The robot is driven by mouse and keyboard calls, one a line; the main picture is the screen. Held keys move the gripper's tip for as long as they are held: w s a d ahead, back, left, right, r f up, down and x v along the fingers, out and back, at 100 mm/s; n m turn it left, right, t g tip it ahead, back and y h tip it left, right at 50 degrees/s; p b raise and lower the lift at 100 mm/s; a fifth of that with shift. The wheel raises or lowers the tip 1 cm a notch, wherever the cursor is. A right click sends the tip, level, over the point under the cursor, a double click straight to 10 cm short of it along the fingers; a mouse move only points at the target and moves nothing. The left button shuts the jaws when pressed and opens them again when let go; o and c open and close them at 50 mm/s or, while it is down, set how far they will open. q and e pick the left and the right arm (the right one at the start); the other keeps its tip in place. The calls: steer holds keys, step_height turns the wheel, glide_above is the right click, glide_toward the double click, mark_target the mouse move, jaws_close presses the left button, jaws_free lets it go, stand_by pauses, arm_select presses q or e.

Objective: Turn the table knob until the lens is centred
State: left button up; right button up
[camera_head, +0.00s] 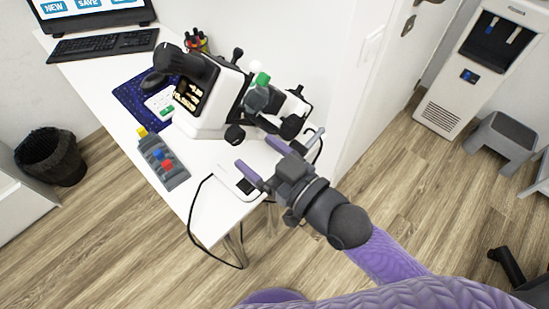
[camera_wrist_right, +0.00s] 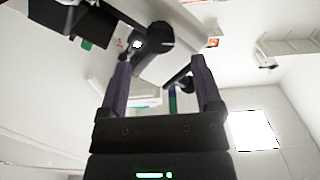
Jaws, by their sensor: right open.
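I cannot tell which is the table knob, and the lens is not clearly seen. My right gripper (camera_head: 253,151) is open and empty, its purple fingers apart near the table's right edge, just in front of the knobs. In the wrist view the open fingers (camera_wrist_right: 160,68) point toward a dark round part (camera_wrist_right: 153,38) of the instrument. My left gripper is not in view.
A grey tray with coloured blocks (camera_head: 163,164), a blue mat (camera_head: 128,98), a keyboard (camera_head: 103,45) and a pen cup (camera_head: 196,42) are on the table. A white device (camera_head: 236,182) with a black cable lies under the gripper. A white wall stands close behind.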

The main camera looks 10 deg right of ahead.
steer(key=v, duration=0.4)
steer(key=shift+s+d, duration=0.2)
steer(key=shift+s, duration=0.15)
steer(key=s+d+f+m+g+h, duration=0.1)
steer(key=s+d+f+g+h, duration=0.15)
steer(key=f, duration=0.65)
steer(key=s+d+f+m+g+h, duration=0.1)
steer(key=d+f+h, duration=0.25)
steer(key=f, duration=0.55)
steer(key=s+d+f+m+g+h, duration=0.15)
steer(key=d+f, duration=0.25)
steer(key=f, duration=0.5)
steer(key=s+d+f+g+h, duration=0.1)
steer(key=s+f+g, duration=0.3)
steer(key=s, duration=0.7)
steer(key=s+f+g+h, duration=0.2)
steer(key=s+f+g, duration=0.3)
steer(key=s+f, duration=0.3)
steer(key=s+m, duration=0.1)
steer(key=s, duration=0.2)
steer(key=shift+d, duration=0.35)
